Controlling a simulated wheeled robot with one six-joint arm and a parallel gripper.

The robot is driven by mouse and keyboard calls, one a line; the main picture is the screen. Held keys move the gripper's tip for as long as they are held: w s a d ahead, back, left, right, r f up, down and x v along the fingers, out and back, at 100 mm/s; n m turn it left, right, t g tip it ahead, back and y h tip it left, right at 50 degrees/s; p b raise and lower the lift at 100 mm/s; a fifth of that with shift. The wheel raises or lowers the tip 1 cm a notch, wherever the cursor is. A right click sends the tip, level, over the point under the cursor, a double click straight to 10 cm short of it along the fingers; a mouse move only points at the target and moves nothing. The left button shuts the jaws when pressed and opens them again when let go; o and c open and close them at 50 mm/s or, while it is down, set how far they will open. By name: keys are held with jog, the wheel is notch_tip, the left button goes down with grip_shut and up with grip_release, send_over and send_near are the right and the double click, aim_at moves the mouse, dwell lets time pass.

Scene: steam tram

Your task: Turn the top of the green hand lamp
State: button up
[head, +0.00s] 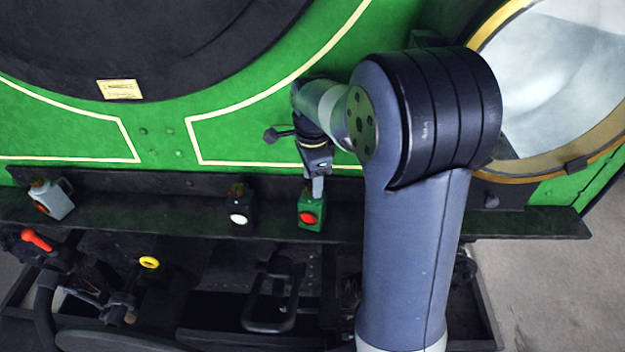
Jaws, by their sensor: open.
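The green hand lamp (311,212) stands on the dark shelf, with a round red lens on its front. My gripper (318,186) is at the top of the lamp, pointing down from above. The fingers are open and look to be around or right at the lamp's top. The top itself is mostly hidden by the fingers, and I cannot tell whether they touch it.
A dark lamp with a white lens (239,206) stands left of the green lamp on the shelf (150,207). A red-handled lever (37,239) and a yellow ring (149,262) are below. A brass-rimmed round window (560,160) is at right.

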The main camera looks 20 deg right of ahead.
notch_tip(320, 180, up, 10)
jog(key=shift+f, duration=0.2)
dwell(0.3)
notch_tip(320, 180, down, 11)
jog(key=n+p, duration=0.1)
jog(key=n, duration=1.7)
jog(key=shift+c, duration=0.4)
jog(key=c, duration=0.9)
